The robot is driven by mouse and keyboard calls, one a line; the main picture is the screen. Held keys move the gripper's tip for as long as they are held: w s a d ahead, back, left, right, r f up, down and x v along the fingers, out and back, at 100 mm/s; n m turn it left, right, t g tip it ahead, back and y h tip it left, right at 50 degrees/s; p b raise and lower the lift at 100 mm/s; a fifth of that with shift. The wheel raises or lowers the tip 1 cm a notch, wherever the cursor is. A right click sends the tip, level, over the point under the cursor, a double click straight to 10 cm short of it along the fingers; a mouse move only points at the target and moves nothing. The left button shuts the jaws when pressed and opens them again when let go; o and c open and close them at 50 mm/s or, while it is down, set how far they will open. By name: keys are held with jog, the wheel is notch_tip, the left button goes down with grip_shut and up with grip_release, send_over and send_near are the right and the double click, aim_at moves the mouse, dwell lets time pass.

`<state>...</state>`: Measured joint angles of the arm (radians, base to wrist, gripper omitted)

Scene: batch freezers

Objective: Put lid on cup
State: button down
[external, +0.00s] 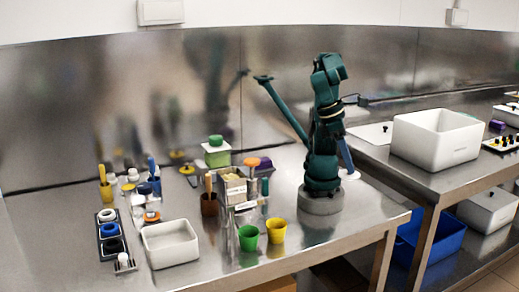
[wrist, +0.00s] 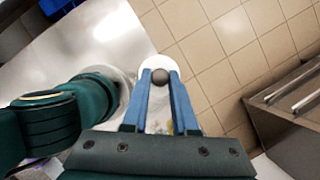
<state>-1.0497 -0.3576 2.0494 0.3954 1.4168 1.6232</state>
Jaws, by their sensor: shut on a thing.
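My gripper (external: 346,168) is to the right of my base in the external view, with its blue fingers pointing down. In the wrist view my gripper (wrist: 161,77) is shut on the grey knob of a round white lid (wrist: 160,60). The lid (external: 353,175) shows as a small white edge below the fingers in the external view. It is held over the gap near the table's right edge, with floor tiles behind it. A green cup (external: 248,238) and a yellow cup (external: 276,231) stand side by side near the table's front edge, apart from the lid. Their tops look open.
A white bin (external: 170,244) and a rack of rings (external: 109,231) stand at left. A brown holder (external: 209,205) and boxes (external: 232,185) stand behind the cups.

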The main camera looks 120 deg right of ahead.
notch_tip(320, 180, up, 8)
jog(key=shift+f, duration=0.15)
jog(key=w+d+m+t+y, duration=0.1)
jog(key=w+d+m+t, duration=0.1)
jog(key=w+d+m, duration=0.4)
jog(key=w+d+m+t, duration=0.2)
jog(key=w+m+t, duration=0.1)
jog(key=w+m, duration=0.65)
jog(key=w+d+m+t+h, duration=0.15)
jog(key=d+m, duration=0.25)
jog(key=d, duration=0.4)
jog(key=w+d+m+t, duration=0.1)
jog(key=w+d+m, duration=0.25)
jog(key=d, duration=0.55)
jog(key=shift+m+t, duration=0.25)
jog(key=shift+m, duration=0.15)
jog(key=shift+s+f, duration=0.15)
jog(key=shift+f, duration=4.25)
jog(key=shift+s+f, duration=0.1)
jog(key=shift+f, duration=4.25)
jog(key=shift+f, duration=0.15)
